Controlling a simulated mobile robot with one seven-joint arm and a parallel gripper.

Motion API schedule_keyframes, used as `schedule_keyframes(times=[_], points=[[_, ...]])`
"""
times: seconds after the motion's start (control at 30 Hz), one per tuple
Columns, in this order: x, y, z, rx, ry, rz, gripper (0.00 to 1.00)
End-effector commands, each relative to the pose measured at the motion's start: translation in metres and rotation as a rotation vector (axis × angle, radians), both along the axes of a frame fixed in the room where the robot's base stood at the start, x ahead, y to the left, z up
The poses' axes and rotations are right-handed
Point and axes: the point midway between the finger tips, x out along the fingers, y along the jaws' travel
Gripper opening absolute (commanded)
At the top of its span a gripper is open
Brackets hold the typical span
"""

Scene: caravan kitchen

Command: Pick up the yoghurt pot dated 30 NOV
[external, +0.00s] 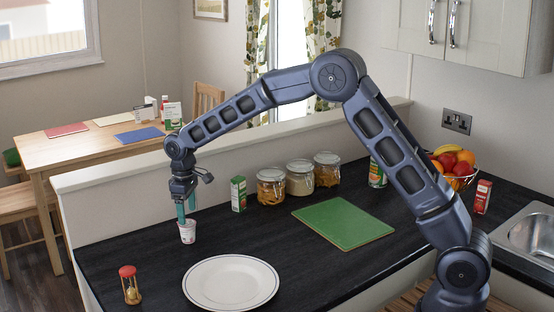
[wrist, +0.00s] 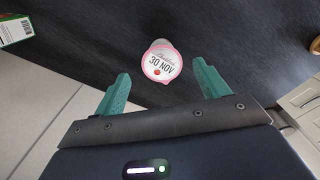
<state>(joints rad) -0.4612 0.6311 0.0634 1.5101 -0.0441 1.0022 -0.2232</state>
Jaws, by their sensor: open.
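A small yoghurt pot (external: 187,235) stands upright near the back left edge of the dark worktop. In the wrist view its round lid (wrist: 161,62) reads "30 NOV" and has a pink rim and a red mark. My gripper (external: 185,217) points down close above the pot in the external view. In the wrist view my gripper (wrist: 164,82) has its two green fingers spread wide, with nothing between the tips. The pot lies just beyond the fingertips there, roughly midway between them. Whether the fingers touch it cannot be told.
A carton (external: 238,194) and glass jars (external: 300,178) stand along the low wall to the right. A green board (external: 342,223) lies further right. Worktop around the pot is clear.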

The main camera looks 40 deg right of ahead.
Motion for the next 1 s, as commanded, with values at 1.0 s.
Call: schedule_keyframes(times=[1.0], points=[[0.001, 0.004, -0.073, 0.000, 0.000, 0.000, 0.58]])
